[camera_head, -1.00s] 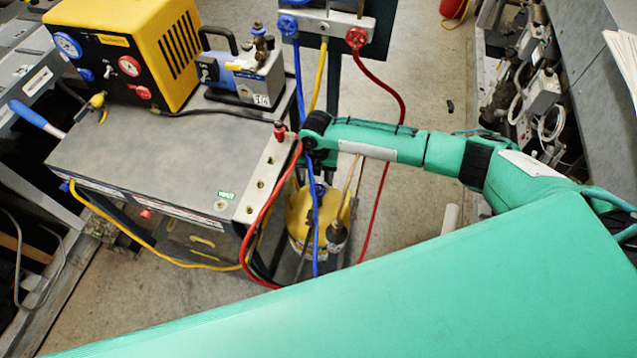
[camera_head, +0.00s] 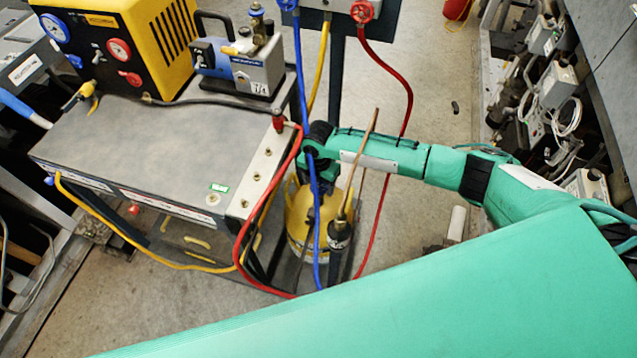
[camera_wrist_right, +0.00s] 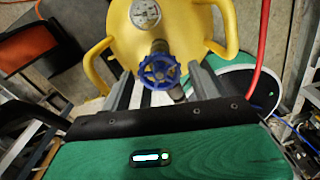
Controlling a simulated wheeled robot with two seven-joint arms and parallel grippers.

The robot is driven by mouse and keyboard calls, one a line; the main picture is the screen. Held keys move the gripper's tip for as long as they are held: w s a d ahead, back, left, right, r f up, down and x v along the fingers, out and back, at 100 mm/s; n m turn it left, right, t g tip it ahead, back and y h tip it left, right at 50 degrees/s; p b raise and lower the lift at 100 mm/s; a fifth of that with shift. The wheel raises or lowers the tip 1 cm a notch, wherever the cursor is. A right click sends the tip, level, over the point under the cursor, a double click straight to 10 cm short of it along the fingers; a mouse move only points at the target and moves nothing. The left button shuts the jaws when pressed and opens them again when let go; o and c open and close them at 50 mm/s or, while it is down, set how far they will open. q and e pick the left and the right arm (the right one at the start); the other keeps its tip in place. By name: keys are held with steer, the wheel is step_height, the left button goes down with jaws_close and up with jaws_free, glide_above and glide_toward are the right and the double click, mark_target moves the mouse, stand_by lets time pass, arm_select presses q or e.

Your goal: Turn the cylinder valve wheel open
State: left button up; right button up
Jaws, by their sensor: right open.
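The yellow cylinder (camera_head: 298,222) stands on the floor beside the cart, partly hidden behind hoses and my right arm in the head view. In the right wrist view the cylinder top (camera_wrist_right: 190,32) carries a round gauge (camera_wrist_right: 145,13) and, nearer me, the blue valve wheel (camera_wrist_right: 159,71). My right gripper (camera_wrist_right: 161,80) is open, with one grey finger on each side of the wheel. The wheel appears between the fingers, and I see no clear contact. In the head view the right gripper (camera_head: 308,168) is mostly hidden by its own wrist and the hoses. My left gripper is not in view.
The grey cart (camera_head: 150,150) bears a yellow machine (camera_head: 130,45) and a vacuum pump (camera_head: 240,60). Red (camera_head: 238,250), blue (camera_head: 316,225) and yellow hoses hang close to my right gripper. A torch (camera_head: 340,235) stands beside the cylinder.

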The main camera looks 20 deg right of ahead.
steer(key=shift+r+m+p, duration=0.2)
steer(key=shift+m+p, duration=0.7)
steer(key=shift+p, duration=0.1)
steer(key=m+p, duration=0.5)
steer(key=m, duration=0.1)
arm_select(q)
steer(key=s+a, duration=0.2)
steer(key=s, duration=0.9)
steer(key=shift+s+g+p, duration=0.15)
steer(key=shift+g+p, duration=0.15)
steer(key=shift+p, duration=0.1)
arm_select(e)
steer(key=shift+f+m, duration=0.2)
steer(key=shift+m, duration=0.6)
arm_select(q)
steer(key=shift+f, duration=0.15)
arm_select(e)
steer(key=c, duration=0.7)
